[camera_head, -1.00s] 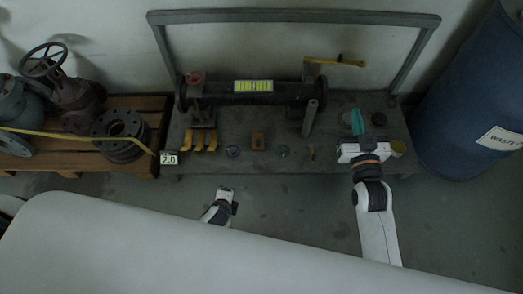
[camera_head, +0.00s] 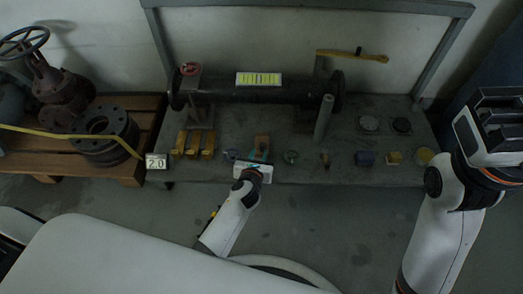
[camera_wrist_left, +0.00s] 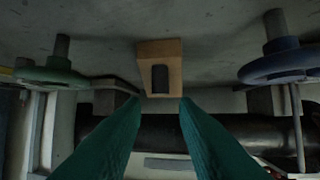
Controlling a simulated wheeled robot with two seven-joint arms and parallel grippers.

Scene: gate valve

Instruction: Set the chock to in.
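An orange-brown block (camera_head: 262,142), which looks like the chock, sits on the grey bench between a blue handwheel (camera_head: 230,154) and a green handwheel (camera_head: 291,157). In the left wrist view the block (camera_wrist_left: 173,52) has a dark peg or slot on its face. My left gripper (camera_head: 257,158) is at the bench's front edge, right before the block. Its teal fingers (camera_wrist_left: 160,106) are apart with nothing between them, and the block shows just beyond the tips. My right gripper (camera_head: 497,108) is raised at the right edge, its fingers unclear.
A dark pipe (camera_head: 255,91) runs behind the block. Yellow wedges (camera_head: 195,143) stand to the left, an upright grey lever (camera_head: 323,118) and a purple block (camera_head: 365,158) to the right. A pallet with rusty flanges (camera_head: 105,130) is at the left.

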